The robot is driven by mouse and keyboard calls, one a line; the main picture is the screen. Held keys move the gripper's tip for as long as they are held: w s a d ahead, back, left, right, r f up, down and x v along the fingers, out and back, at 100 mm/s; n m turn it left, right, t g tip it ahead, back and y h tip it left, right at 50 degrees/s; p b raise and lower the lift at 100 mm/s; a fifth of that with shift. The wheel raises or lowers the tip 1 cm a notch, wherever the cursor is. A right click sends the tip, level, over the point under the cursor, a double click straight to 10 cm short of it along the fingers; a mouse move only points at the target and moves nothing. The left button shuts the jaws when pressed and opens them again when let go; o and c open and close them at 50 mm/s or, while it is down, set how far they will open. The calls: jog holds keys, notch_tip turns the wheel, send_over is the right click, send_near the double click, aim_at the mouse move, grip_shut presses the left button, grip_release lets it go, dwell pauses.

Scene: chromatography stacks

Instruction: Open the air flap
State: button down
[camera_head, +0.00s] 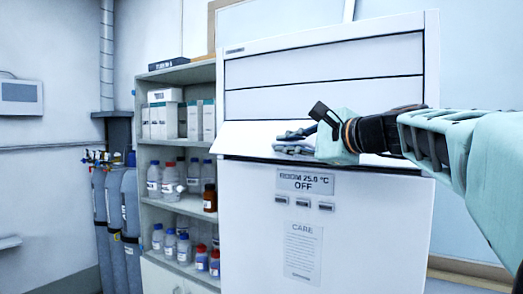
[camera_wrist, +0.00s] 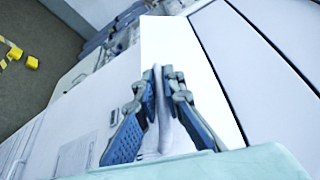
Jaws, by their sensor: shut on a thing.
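The air flap (camera_head: 243,136) is a white panel across the front of a tall white unit, below two other horizontal panels. It is tilted outward at its lower edge, with a dark gap beneath it. My gripper (camera_head: 293,142) is at the flap's lower right part in the head view. My fingers and arm hide the flap's right part, and the exact contact is partly hidden.
A shelf (camera_head: 180,74) with bottles and boxes stands directly left. Gas cylinders (camera_head: 122,210) stand farther left. Yellow objects (camera_wrist: 14,52) lie on the floor.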

jog(key=shift+s+a+r+p, duration=0.15)
jog(key=shift+s+a+r, duration=0.1)
jog(key=shift+r, duration=0.55)
jog(key=shift+s+a+r+p, duration=0.15)
jog(key=shift+s+r, duration=0.1)
jog(key=shift+r, duration=0.5)
jog(key=shift+d, duration=0.1)
jog(key=c, duration=2.4)
grip_release()
jog(key=shift+o, duration=0.4)
jog(key=shift+w+f, duration=0.1)
jog(key=shift+w, duration=0.05)
